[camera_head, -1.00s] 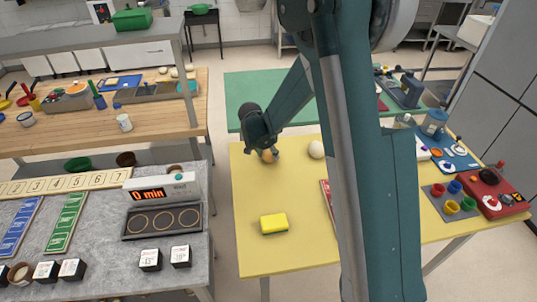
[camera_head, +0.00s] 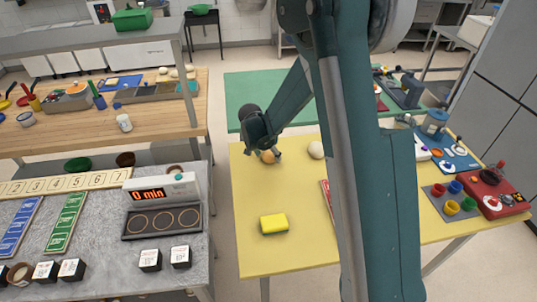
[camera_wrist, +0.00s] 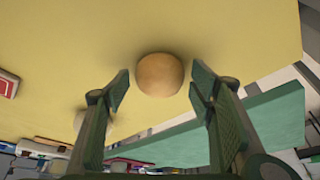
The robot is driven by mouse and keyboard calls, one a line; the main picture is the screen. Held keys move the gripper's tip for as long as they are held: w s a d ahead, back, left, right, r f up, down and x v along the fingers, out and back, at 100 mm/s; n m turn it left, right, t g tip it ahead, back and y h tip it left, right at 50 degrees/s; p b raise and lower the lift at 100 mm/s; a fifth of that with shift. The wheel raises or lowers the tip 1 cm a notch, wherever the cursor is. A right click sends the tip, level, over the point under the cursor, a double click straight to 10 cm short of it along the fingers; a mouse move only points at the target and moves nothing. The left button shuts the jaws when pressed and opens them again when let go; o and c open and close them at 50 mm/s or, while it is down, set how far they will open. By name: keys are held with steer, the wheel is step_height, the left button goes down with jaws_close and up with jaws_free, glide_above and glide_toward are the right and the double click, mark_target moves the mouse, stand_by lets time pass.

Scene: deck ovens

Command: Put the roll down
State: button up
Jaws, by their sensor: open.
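The roll (camera_wrist: 160,75) is round and golden brown and sits on the yellow table (camera_head: 262,185). In the head view the roll (camera_head: 268,156) is right at the tip of my gripper (camera_head: 265,152). In the wrist view my gripper (camera_wrist: 158,95) is open, with one finger on each side of the roll and a gap showing beside each. The roll appears to rest on the table top.
A pale round ball of dough or bun (camera_head: 316,150) lies just right of my gripper. A yellow sponge (camera_head: 273,223) lies nearer the front. A red-edged item (camera_head: 327,200) is partly hidden behind my arm.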

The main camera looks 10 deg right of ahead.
steer(key=shift+r, duration=0.1)
steer(key=p+v, duration=0.1)
steer(key=v, duration=1.1)
stand_by(0.7)
steer(key=shift+r, duration=0.1)
steer(key=s+d+r+n+t+y, duration=0.1)
steer(key=s+d+r+n, duration=0.25)
steer(key=s+r, duration=0.55)
steer(key=s+d+r+n+t+y, duration=0.15)
steer(key=s+d+r, duration=0.25)
steer(key=s+r, duration=0.45)
steer(key=s+d+n, duration=0.1)
steer(key=s+n, duration=0.1)
steer(key=s, duration=0.8)
steer(key=s+d+n+t, duration=0.1)
steer(key=s+d+n, duration=0.1)
steer(key=s, duration=0.8)
steer(key=shift+s, duration=0.2)
